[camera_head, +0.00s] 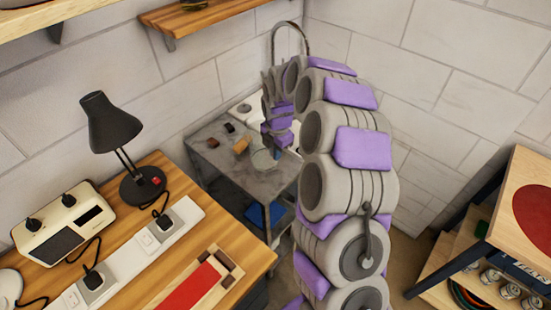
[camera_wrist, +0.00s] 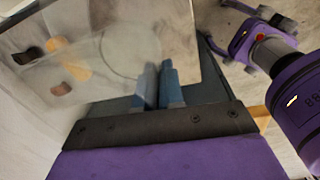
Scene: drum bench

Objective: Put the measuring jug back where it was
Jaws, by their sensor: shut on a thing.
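The measuring jug (camera_head: 263,160) is a clear, greyish round vessel at the front right part of the grey table in the corner. In the wrist view its faint round outline (camera_wrist: 125,50) shows just beyond my fingers. My gripper (camera_wrist: 159,70) has its two blue-grey fingers close together at the jug's side, shut on it; the exact grip spot is unclear. In the head view my arm reaches down over the table's right side and mostly hides the gripper. I cannot tell whether the jug's base touches the table.
The grey table (camera_head: 215,162) also holds an orange-brown block (camera_head: 242,144) and small dark items (camera_head: 213,142). A wooden bench (camera_head: 130,225) with a black lamp (camera_head: 112,130) stands at left. A shelf unit (camera_head: 520,205) stands at right. A blue item (camera_head: 262,214) lies below the table.

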